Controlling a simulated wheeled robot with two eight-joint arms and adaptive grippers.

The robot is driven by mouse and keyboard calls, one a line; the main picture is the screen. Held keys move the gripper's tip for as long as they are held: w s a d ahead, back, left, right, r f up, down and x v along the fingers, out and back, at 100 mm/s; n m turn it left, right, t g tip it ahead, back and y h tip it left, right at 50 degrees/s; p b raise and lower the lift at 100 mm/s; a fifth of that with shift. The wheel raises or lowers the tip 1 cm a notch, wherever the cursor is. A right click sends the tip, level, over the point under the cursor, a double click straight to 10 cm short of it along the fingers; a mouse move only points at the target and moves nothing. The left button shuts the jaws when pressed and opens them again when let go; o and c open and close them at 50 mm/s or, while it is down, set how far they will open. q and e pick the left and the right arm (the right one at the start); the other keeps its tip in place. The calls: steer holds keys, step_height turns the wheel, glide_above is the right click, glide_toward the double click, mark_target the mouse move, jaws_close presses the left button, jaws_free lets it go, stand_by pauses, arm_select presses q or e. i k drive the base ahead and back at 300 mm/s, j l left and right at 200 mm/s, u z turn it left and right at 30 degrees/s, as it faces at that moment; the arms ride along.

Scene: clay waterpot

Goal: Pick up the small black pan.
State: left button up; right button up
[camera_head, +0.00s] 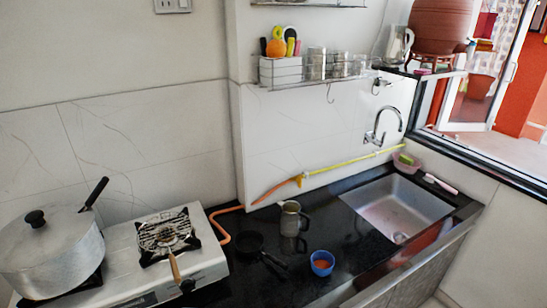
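The small black pan (249,242) sits on the black countertop, just right of the gas stove. It is dark on dark, so its outline is faint. Its handle seems to point toward the front right, in the direction of the blue bowl. Neither of my grippers shows in the head view.
The white stove (205,262) bears a large lidded pot (50,255) and a wooden-handled utensil (175,267). A metal mug (290,218) stands behind and right of the pan. A blue bowl (322,263) is at its right. The sink (395,205) is farther right.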

mark_target(247, 242)
steer(key=u, duration=1.25)
steer(key=l+u, duration=0.1)
steer(key=l, duration=1)
steer(key=k+l+u, duration=0.1)
steer(key=l, duration=1)
